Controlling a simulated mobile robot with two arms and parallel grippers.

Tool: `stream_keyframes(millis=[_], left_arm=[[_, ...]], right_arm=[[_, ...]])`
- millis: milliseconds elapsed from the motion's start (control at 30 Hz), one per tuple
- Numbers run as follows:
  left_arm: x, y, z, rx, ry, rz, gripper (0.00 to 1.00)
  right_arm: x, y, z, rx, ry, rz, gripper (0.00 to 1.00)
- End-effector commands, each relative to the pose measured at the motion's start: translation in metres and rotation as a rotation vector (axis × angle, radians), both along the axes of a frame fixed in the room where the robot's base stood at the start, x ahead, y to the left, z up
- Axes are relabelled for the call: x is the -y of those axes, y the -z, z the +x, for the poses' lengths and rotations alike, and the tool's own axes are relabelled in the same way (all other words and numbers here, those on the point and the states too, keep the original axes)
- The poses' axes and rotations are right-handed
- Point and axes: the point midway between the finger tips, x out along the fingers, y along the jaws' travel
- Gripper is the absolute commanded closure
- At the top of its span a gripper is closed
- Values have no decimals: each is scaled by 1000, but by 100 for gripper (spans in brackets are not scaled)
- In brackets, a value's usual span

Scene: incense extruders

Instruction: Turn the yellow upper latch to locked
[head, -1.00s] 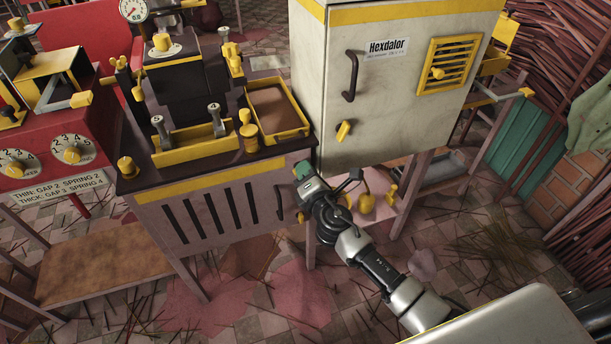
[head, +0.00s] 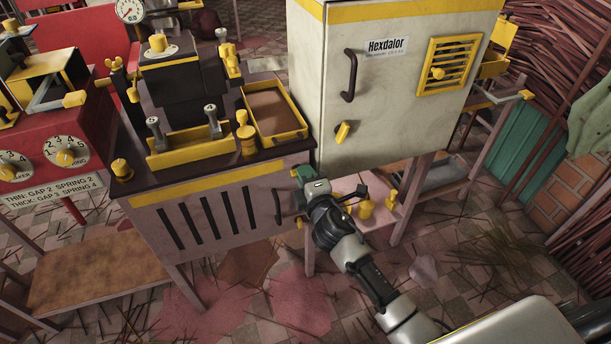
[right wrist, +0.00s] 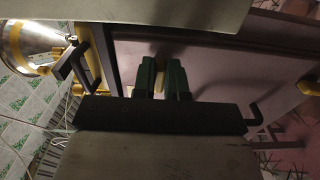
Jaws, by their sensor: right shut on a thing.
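The pink-grey lower cabinet (head: 233,217) has a dark door handle (head: 278,206) and a small yellow lower latch (head: 299,223) by its right edge. My right gripper (head: 299,174) is at the cabinet's upper right front corner, above that latch. In the right wrist view its green fingers (right wrist: 162,78) are shut on a small pale yellow piece (right wrist: 159,82), apparently the upper latch. My gripper hides it in the head view, and its turn angle cannot be told. My left gripper is out of view.
The white Hexdalor cabinet (head: 390,110) stands close to the right, with its own yellow latch (head: 343,132) and dark handle (head: 350,75). A yellow tray (head: 273,112) is on the lower cabinet's top. Yellow fittings (head: 366,206) sit on a low shelf beside my right arm.

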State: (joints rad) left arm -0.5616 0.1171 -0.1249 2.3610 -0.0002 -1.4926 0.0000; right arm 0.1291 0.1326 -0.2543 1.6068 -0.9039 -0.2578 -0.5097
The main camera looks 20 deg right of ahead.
Motion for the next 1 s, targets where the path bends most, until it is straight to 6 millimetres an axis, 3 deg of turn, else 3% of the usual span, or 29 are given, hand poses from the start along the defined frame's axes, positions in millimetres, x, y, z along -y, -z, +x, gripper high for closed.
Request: stream_keyframes(millis=[367, 400, 533, 833, 1000], left_arm=[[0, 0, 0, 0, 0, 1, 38], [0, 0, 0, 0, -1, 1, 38], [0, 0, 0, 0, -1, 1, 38], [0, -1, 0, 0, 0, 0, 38], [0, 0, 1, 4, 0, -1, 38]], right_arm=[[0, 1, 0, -2, 2, 8, 100], [0, 1, 0, -2, 2, 8, 81], [0, 1, 0, -1, 1, 7, 62], [0, 0, -2, -1, 0, 5, 62], [1, 1, -22, -3, 0, 5, 62]])
